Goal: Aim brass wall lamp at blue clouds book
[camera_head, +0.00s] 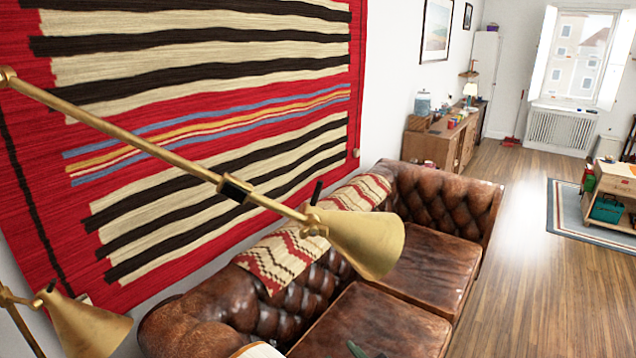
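A brass wall lamp with a long thin arm (130,125) reaches in from the left edge across the striped wall hanging. Its cone-shaped brass shade (362,243) hangs over the leather sofa, with the wide end toward the lower right. A black sleeve sits midway along the arm, and a short black handle (317,192) stands up at the shade's joint. A second brass shade (88,328) is at the lower left, cut off by the frame. I cannot make out a blue clouds book. Neither of my grippers is in view.
The brown leather sofa (425,275) stands along the wall with a patterned throw (278,256) over its back. A wooden sideboard (440,143) is beyond it. A low wooden table (612,180) stands on a rug at right. The wooden floor (530,260) between is clear.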

